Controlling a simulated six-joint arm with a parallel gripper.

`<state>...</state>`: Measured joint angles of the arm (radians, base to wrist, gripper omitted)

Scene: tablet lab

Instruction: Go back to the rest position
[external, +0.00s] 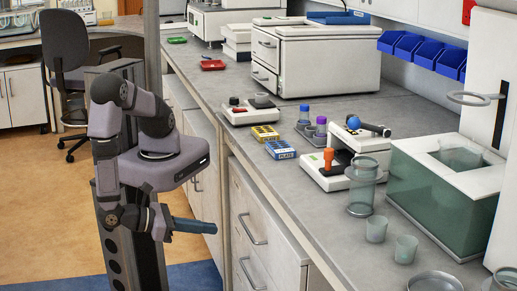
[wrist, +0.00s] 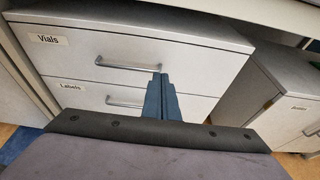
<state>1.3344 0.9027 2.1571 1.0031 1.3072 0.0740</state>
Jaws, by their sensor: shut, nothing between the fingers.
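My gripper (external: 205,227) is shut and empty. In the external view it is low, beside the front of the bench cabinets and below the worktop, pointing right. In the wrist view my gripper (wrist: 158,82) has its blue fingers together in front of two drawers. The upper drawer, labelled "Vials" (wrist: 150,45), and the lower drawer, labelled "Labels" (wrist: 95,100), both look closed. I cannot tell whether the fingertips touch the drawer fronts. My arm is folded down from its column at the left of the external view.
The grey worktop (external: 235,125) carries a tablet press (external: 335,175), blue and yellow boxes, glass beakers (external: 376,229) and a green-tinted water bath (external: 430,195). Drawer handles (external: 252,228) stick out from the bench front. An office chair (external: 66,60) stands behind; the floor at left is open.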

